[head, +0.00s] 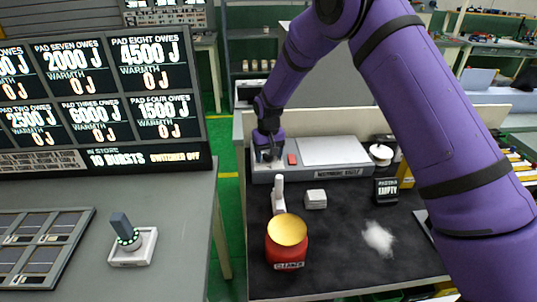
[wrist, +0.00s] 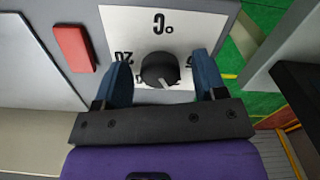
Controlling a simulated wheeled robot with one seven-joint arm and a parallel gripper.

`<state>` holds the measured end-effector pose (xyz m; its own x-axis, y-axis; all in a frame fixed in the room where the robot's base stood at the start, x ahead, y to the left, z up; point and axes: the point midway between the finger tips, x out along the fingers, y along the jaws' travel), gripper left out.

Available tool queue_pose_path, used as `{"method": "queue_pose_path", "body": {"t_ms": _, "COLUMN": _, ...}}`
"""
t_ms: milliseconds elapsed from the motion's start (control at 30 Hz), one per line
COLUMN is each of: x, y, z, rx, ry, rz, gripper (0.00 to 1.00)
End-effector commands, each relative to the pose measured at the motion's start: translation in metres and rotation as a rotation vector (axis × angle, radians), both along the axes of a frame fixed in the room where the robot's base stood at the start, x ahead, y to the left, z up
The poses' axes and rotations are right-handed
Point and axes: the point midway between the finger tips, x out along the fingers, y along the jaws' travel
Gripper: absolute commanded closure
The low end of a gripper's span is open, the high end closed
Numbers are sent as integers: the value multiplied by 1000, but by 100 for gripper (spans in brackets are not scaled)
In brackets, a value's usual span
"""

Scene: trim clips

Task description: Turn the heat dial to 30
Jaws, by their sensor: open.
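The heat dial (wrist: 160,70) is a round black knob on a white scale plate (wrist: 190,22) in the wrist view. The plate's print appears upside down, with a C and degree mark above the knob and a 20 at its left; the number at the right is partly hidden by a finger. A small pale mark shows on the knob's lower right; the exact setting is not readable. My gripper (wrist: 162,62) is open, with one blue finger on each side of the knob; contact cannot be told. In the head view my gripper (head: 268,153) is at the device's left end, hiding the dial.
A red block or button (wrist: 74,47) sits beside the plate on the grey device (head: 320,172). On the dark bench stand a red pot with a yellow top (head: 286,240), a white box (head: 315,199) and white fluff (head: 378,237). A display board (head: 100,95) stands left.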

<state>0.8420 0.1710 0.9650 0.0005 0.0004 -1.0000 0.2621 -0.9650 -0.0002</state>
Motion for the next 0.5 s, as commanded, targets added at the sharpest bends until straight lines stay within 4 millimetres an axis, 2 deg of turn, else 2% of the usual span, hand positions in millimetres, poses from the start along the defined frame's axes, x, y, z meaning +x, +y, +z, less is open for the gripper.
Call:
{"method": "queue_pose_path", "body": {"t_ms": 167, "x": 0, "y": 0, "z": 4, "rx": 0, "ry": -1, "rz": 0, "gripper": 35}}
{"method": "queue_pose_path", "body": {"t_ms": 267, "x": 1, "y": 0, "z": 16, "rx": 1, "ry": -3, "rz": 0, "gripper": 35}}
{"method": "queue_pose_path", "body": {"t_ms": 500, "x": 1, "y": 0, "z": 60, "rx": 1, "ry": -4, "rz": 0, "gripper": 35}}
